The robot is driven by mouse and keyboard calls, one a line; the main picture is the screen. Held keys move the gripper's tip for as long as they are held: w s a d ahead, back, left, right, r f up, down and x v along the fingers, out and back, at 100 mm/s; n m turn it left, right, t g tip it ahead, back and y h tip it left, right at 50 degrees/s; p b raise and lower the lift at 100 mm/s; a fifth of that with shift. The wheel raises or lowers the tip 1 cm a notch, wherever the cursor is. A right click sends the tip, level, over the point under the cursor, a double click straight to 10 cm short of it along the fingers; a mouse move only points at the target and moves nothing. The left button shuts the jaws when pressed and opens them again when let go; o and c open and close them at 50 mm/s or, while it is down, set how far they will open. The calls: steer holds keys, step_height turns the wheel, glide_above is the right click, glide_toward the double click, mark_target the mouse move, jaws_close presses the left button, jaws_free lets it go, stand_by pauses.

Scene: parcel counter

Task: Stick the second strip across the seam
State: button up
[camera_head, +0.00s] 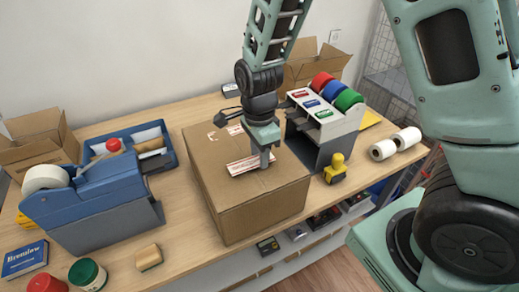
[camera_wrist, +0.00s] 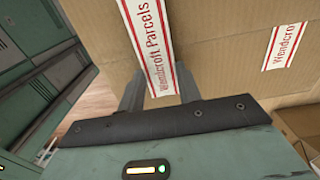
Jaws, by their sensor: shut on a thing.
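A closed brown cardboard box (camera_head: 250,205) stands in the middle of the table. My gripper (camera_head: 265,161) points down over its top and is shut on one end of a white strip with red edges (camera_head: 243,166). In the wrist view this strip (camera_wrist: 148,48) reads "Parcels" and runs out from between the fingers (camera_wrist: 158,88) along the box top. I cannot tell whether it touches the cardboard. Another similar strip (camera_head: 235,129) lies flat on the far part of the box top; it also shows in the wrist view (camera_wrist: 285,46). The seam is hard to make out.
A blue tape dispenser (camera_head: 90,205) stands left of the box. A grey rack with coloured rolls (camera_head: 325,120) stands close on the right, with a yellow-handled stamp (camera_head: 336,168) in front. White rolls (camera_head: 395,143) lie farther right. Open cartons (camera_head: 40,140) stand behind left.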

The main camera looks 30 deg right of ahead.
steer(key=o, duration=0.7)
steer(key=shift+r+p, duration=2.65)
steer(key=shift+r, duration=0.1)
steer(key=shift+r, duration=0.1)
step_height(320, 180, up, 8)
steer(key=p, duration=0.7)
steer(key=shift+p, duration=0.35)
